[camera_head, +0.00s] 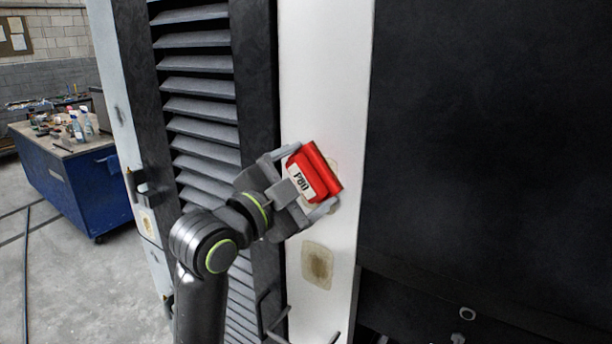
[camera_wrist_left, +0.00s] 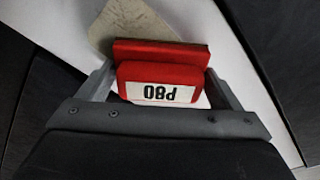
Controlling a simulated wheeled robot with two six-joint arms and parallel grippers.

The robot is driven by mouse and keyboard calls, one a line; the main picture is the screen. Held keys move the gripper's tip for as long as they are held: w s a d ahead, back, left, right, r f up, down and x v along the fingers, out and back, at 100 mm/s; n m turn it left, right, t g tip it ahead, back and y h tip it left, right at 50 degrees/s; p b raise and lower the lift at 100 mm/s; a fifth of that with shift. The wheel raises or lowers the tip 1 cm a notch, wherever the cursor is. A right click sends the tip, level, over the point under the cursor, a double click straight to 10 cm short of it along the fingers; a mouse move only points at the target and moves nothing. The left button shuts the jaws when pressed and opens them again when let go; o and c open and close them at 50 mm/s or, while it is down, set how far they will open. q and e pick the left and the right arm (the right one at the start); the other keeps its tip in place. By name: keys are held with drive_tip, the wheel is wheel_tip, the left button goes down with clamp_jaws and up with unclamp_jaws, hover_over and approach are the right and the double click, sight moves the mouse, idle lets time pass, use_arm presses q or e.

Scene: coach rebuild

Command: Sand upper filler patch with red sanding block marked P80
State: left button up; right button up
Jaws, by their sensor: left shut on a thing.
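My left gripper (camera_head: 306,184) is shut on the red sanding block (camera_head: 318,170), whose white label reads P80. The block also shows between the fingers in the left wrist view (camera_wrist_left: 160,72). It is held tilted against or just in front of the white panel (camera_head: 330,100); I cannot tell whether it touches. The upper filler patch (camera_head: 333,163) is mostly hidden behind the block in the head view. In the left wrist view the beige patch (camera_wrist_left: 128,22) shows beyond the block's top edge. A lower brownish patch (camera_head: 318,265) lies below on the same panel. My right gripper is not in view.
A dark louvred panel (camera_head: 200,110) stands left of the white panel, and a dark opening or panel (camera_head: 490,150) lies to the right. A door handle (camera_head: 140,185) juts out at left. A blue workbench (camera_head: 70,180) with bottles stands farther back on the grey floor.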

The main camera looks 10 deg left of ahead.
use_arm(q)
wheel_tip(320, 180, down, 8)
drive_tip(key=b, duration=0.6)
idle(0.4)
drive_tip(key=shift+s+d+r+p+v, duration=0.15)
drive_tip(key=shift+p+v, duration=0.2)
drive_tip(key=shift+v, duration=1.1)
drive_tip(key=shift+s+d+r+p+v, duration=0.15)
drive_tip(key=shift+p+v, duration=0.2)
drive_tip(key=shift+v, duration=1.1)
drive_tip(key=shift+w, duration=0.1)
drive_tip(key=p+v, duration=0.1)
drive_tip(key=p, duration=0.2)
drive_tip(key=p+v, duration=0.1)
drive_tip(key=p, duration=0.2)
drive_tip(key=p+v, duration=0.1)
drive_tip(key=p, duration=0.2)
drive_tip(key=shift+d+r, duration=0.2)
drive_tip(key=shift+r, duration=0.1)
